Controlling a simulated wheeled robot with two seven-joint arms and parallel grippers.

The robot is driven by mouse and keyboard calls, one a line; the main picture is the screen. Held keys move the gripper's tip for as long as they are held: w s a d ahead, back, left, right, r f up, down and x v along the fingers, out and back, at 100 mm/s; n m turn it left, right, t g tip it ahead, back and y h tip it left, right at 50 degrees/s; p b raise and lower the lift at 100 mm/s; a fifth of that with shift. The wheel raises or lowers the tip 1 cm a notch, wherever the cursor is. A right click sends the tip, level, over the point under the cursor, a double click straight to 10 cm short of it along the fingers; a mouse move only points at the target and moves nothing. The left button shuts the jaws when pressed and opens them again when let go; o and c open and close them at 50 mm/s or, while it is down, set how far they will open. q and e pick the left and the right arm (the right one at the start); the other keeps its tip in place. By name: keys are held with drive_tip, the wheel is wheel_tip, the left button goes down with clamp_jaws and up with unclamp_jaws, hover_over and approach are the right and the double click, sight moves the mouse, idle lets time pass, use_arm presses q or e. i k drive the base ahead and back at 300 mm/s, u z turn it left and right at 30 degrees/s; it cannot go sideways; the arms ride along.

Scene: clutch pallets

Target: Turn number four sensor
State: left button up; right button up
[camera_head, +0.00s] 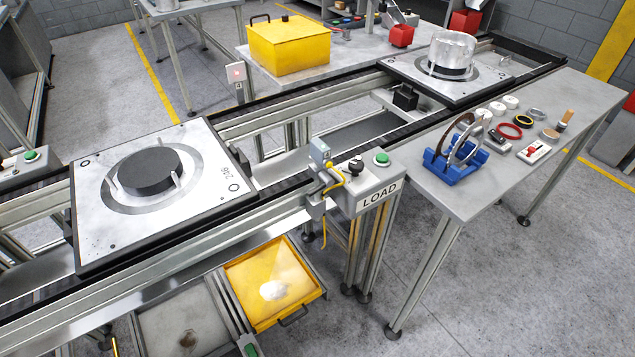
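Two sensor-like units show. One is a small pale blue-grey box (320,152) on a bracket at the near conveyor rail, with a yellow cable hanging from it, beside the LOAD control box. The other is a small light grey box (236,73) with a red mark, standing upright on the far rail. A small label sits under it. I cannot read a number four clearly on either one. Neither of my grippers is in view.
A pallet with a black disc (214,148) sits on the conveyor at left; another pallet (493,81) carries a clear cylinder. The LOAD box (378,190) has a black knob and green button. A side table (470,198) holds a blue rack and small parts. Yellow bins (290,46) stand behind and below.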

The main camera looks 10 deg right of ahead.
sight(319, 151)
drive_tip(key=k, duration=1.2)
drive_tip(key=u, duration=0.65)
drive_tip(key=i, duration=1.65)
drive_tip(key=z, duration=0.75)
